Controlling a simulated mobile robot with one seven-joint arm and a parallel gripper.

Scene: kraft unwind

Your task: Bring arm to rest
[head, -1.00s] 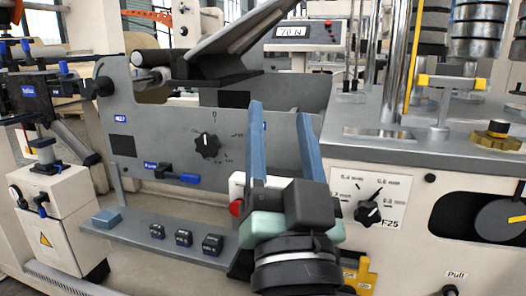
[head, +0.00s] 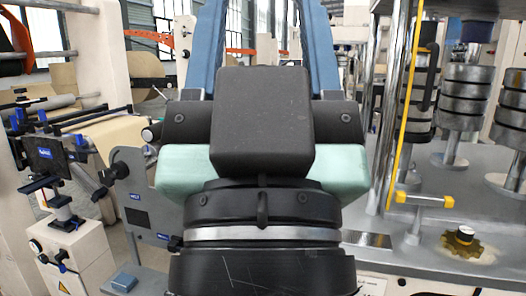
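My gripper (head: 262,30) fills the middle of the head view, close to the camera and pointing up. Its two blue fingers stand well apart, with nothing visible between them. The tops of the fingers run out of the frame. Its dark body and wrist hide the middle of the machine behind.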

